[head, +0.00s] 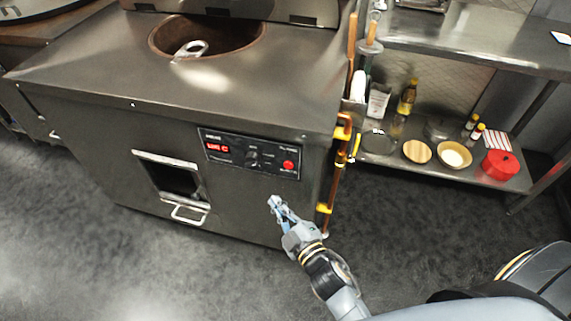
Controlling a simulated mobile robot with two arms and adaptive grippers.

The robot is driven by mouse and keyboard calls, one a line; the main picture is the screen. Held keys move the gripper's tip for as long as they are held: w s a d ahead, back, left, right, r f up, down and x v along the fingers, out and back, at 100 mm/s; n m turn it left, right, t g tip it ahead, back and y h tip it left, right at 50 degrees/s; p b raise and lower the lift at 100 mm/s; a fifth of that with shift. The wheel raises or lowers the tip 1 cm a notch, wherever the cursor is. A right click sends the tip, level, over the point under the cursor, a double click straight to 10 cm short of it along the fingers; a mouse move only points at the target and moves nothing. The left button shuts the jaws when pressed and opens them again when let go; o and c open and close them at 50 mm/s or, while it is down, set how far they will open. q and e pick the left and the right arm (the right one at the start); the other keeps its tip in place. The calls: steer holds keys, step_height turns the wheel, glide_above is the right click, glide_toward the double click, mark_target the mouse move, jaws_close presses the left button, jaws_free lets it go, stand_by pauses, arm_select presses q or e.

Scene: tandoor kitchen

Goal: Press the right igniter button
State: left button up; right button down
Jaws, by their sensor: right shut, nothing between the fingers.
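A red round button (288,165) sits at the right end of the dark control panel (270,157) on the front of the steel tandoor (90,112). The panel also carries a red lit display (217,148) at its left and a black knob (253,158) in the middle. My right gripper (273,200) is shut and empty. In the head view its tips show just below the panel, below and a little left of the red button. I cannot tell how far they are from the tandoor front. My left gripper is not in view.
A yellow gas pipe (336,170) runs down the tandoor's right edge. A steel shelf (395,165) with bottles, bowls and a red pot (500,164) stands to the right. A hatch with a handle (188,212) opens low on the front. The floor before the tandoor is clear.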

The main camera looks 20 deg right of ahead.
glide_toward(280, 163)
steer(key=shift+w+a+f, duration=0.1)
steer(key=shift+w+a, duration=0.25)
steer(key=shift+w, duration=0.3)
steer(key=shift+w+a, duration=0.3)
steer(key=shift+w, duration=0.3)
steer(key=shift+w+a+f, duration=0.1)
steer(key=shift+w+a, duration=0.25)
steer(key=shift+w, duration=0.3)
steer(key=shift+r, duration=0.1)
steer(key=shift+w+d, duration=0.25)
steer(key=shift+w, duration=0.1)
steer(key=shift+w+d+p, duration=0.25)
steer(key=shift+w+p, duration=0.05)
steer(key=shift+w, duration=0.05)
stand_by(0.9)
steer(key=shift+s+a, duration=0.5)
steer(key=shift+s, duration=0.25)
